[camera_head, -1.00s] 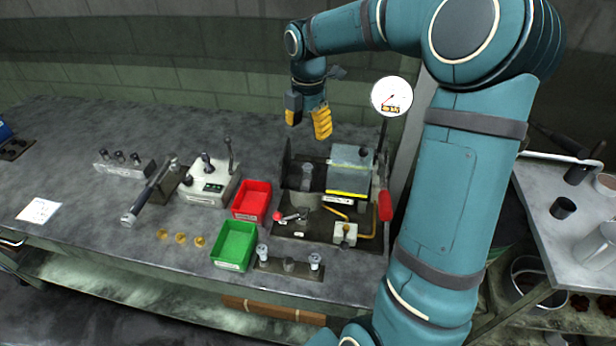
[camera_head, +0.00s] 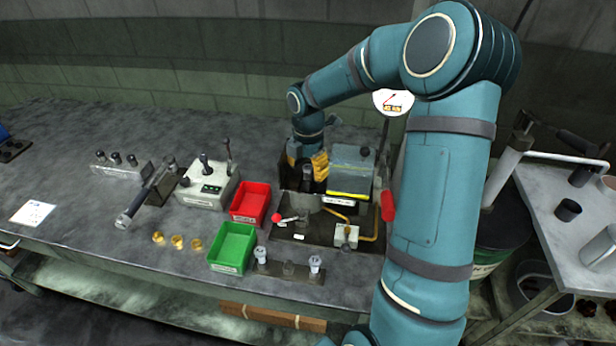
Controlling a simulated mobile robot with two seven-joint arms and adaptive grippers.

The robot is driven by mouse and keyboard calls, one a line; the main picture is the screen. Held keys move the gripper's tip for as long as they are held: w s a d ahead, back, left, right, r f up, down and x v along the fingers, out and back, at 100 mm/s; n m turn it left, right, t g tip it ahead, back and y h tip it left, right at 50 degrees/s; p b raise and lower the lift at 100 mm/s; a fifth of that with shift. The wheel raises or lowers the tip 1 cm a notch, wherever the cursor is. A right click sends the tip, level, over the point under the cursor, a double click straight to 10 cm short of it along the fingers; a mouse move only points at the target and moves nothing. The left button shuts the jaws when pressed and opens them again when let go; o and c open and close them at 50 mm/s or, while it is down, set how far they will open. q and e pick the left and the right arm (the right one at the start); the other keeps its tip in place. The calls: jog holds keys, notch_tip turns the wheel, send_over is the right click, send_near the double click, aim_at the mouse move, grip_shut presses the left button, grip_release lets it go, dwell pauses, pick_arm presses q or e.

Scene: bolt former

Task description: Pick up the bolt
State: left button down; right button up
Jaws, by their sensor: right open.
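My right gripper (camera_head: 307,164), with yellow fingers, points down into the opening of the forming machine (camera_head: 352,168), left of its grey block. Its fingers are apart. A dark upright shape stands between or just behind them, and I cannot tell whether it is a bolt. The grey cylindrical part in the machine is largely hidden by the gripper. Two pale bolt-like pieces stand upright in a small rack at the front edge, one on the left (camera_head: 261,253) and one on the right (camera_head: 315,264). My left gripper is out of view.
A red bin (camera_head: 250,203) and a green bin (camera_head: 232,246) sit left of the machine. A lever with a red knob (camera_head: 277,217) lies in front of the opening. A control box (camera_head: 208,188) and several brass pieces (camera_head: 177,242) are farther left. A red handle (camera_head: 388,206) borders the right.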

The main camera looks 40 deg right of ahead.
aim_at(308, 167)
jog(key=shift+f, duration=0.1)
grip_shut()
notch_tip(308, 167, up, 10)
jog(key=shift+r+p, duration=0.1)
jog(key=shift+p, duration=1.05)
